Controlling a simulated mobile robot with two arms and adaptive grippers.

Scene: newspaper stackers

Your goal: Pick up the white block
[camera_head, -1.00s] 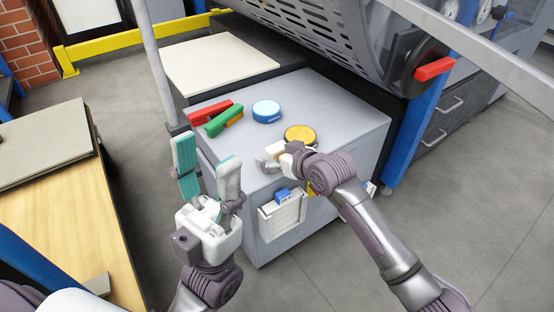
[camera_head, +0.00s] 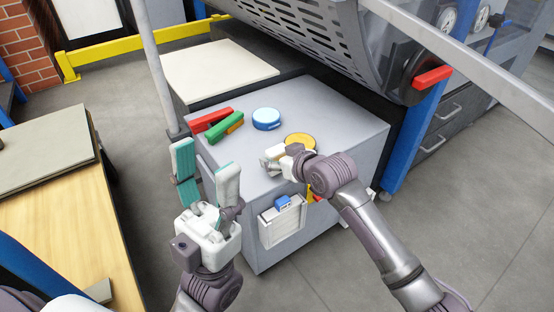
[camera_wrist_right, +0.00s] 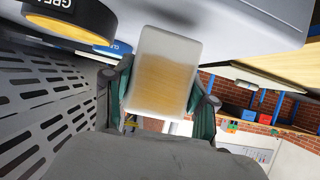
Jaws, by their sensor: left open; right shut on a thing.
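The white block (camera_wrist_right: 163,72) is in the right wrist view, a pale upright slab between the green-padded fingers of my right gripper (camera_wrist_right: 160,100). The gripper is shut on it. In the head view my right gripper (camera_head: 272,160) is low over the front of the grey cabinet top, just left of the yellow tin. There its own white parts make the block hard to tell apart. My left gripper (camera_head: 206,175) is open and empty, fingers pointing up, in front of the cabinet's left side.
The grey cabinet (camera_head: 340,127) bears a yellow round tin (camera_head: 299,140), a blue round tin (camera_head: 266,119), and red (camera_head: 210,119) and green (camera_head: 222,124) staplers. A perforated metal drum (camera_head: 305,32) overhangs its back right. A wooden table (camera_head: 62,205) stands at left.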

